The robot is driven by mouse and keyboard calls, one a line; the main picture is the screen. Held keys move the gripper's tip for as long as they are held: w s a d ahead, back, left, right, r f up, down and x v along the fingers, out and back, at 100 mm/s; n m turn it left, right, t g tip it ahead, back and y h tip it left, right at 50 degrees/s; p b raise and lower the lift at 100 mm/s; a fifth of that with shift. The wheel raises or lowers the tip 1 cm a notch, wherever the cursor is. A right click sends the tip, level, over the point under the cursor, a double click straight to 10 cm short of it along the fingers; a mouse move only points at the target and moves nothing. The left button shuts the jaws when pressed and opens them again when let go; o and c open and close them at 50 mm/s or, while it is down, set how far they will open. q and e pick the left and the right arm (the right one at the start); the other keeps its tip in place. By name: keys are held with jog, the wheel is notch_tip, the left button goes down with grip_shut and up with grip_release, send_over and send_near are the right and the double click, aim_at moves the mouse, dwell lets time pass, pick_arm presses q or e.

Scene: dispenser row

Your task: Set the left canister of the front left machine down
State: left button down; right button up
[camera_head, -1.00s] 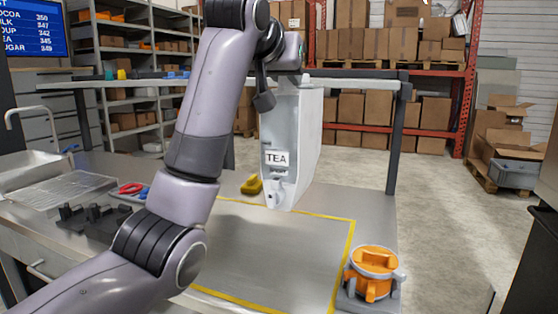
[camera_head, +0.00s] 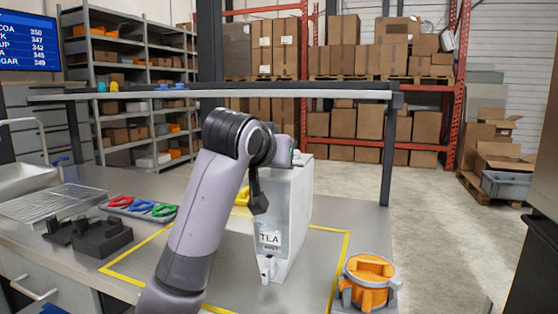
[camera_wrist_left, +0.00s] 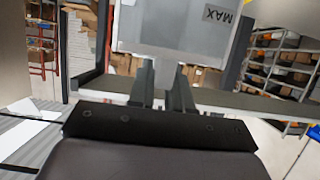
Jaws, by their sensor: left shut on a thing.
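The canister (camera_head: 288,222) is a tall pale grey box with a TEA label and a small spout low on its front. It is upright over the yellow-outlined area (camera_head: 347,262) of the steel worktop. I cannot tell whether its base touches the worktop. My left gripper (camera_wrist_left: 166,88) is shut on the canister near its top; my left arm hides part of it in the head view. In the left wrist view the canister (camera_wrist_left: 178,35) fills the top middle, with a MAX mark upside down. The front left machine is not in view. My right gripper is not in view.
An orange and grey round part (camera_head: 368,282) stands right of the outline. A tray with red, blue and green rings (camera_head: 142,207), black blocks (camera_head: 103,237) and a yellow item (camera_head: 242,196) lie to the left and behind. A raised shelf (camera_head: 345,95) spans the back.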

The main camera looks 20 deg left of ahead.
pick_arm(q)
jog(key=shift+r, duration=0.1)
jog(key=c, duration=1.1)
grip_release()
jog(key=shift+o, duration=0.2)
jog(key=shift+s, duration=0.1)
jog(key=v, duration=1.1)
jog(key=shift+s, duration=0.35)
jog(key=shift+r, duration=0.1)
